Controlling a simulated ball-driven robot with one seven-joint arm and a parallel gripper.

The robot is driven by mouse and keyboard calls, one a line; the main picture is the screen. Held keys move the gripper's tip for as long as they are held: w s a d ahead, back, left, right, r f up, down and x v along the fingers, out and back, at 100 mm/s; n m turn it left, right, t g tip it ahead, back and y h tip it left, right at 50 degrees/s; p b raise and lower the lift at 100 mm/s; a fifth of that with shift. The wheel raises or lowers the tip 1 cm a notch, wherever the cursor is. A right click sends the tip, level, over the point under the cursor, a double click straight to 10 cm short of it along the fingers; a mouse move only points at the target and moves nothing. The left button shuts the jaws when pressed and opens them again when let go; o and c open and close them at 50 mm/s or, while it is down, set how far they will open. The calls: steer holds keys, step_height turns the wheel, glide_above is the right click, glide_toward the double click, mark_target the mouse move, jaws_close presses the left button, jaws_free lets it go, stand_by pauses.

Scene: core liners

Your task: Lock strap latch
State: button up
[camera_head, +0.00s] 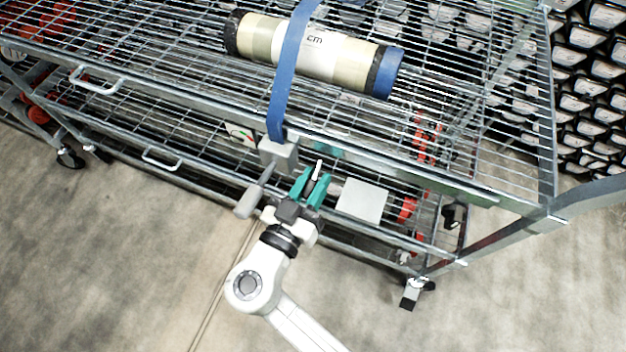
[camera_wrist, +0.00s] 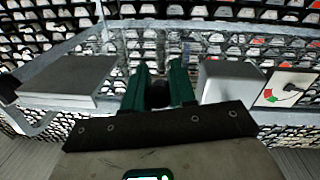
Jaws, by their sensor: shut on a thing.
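A blue strap (camera_head: 285,75) runs over a cream core liner cylinder (camera_head: 262,38) on the cart's top shelf. It ends at a grey latch block (camera_head: 279,152) at the shelf's front edge. A grey lever handle (camera_head: 250,200) sticks out from the block, down and left. My gripper (camera_head: 315,180) is right of the block and lever, apart from the handle. Its green fingers are shut on a small pale pin (camera_head: 318,168). The wrist view shows the fingers (camera_wrist: 159,88) with a dark gap between them, the grey block (camera_wrist: 230,80) to their right; the pin is not clear there.
A grey flat plate (camera_head: 362,201) is right of my gripper; it shows at left in the wrist view (camera_wrist: 66,76). A small panel with red and green marks (camera_head: 240,134) is left of the block. Wire shelves and rails surround the latch. Open floor (camera_head: 110,260) lies in front.

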mark_target(313, 183)
jaws_close()
steer(key=shift+r, duration=0.1)
steer(key=r+g+p, duration=0.1)
steer(key=p, duration=0.1)
steer(key=g+y+p, duration=0.1)
steer(key=p, duration=0.1)
steer(key=shift+s+a+r+g, duration=0.15)
steer(key=shift+s+r+g, duration=0.1)
steer(key=shift+r+g, duration=0.15)
steer(key=g+p, duration=0.1)
steer(key=p, duration=0.1)
steer(key=r+g+y+p, duration=0.1)
steer(key=p, duration=0.1)
steer(key=g+p, duration=0.1)
steer(key=p, duration=0.1)
steer(key=shift+s+r+n+y, duration=0.1)
steer(key=shift+r+n+y, duration=0.2)
steer(key=g+p, duration=0.1)
steer(key=p, duration=0.1)
steer(key=r+g+y+p, duration=0.1)
steer(key=g+p, duration=0.1)
steer(key=p, duration=0.1)
steer(key=g+p, duration=0.2)
steer(key=p, duration=0.1)
steer(key=shift+r+y, duration=0.1)
steer(key=shift+y, duration=0.3)
steer(key=shift+f+g+p, duration=0.2)
steer(key=shift+g+p, duration=0.1)
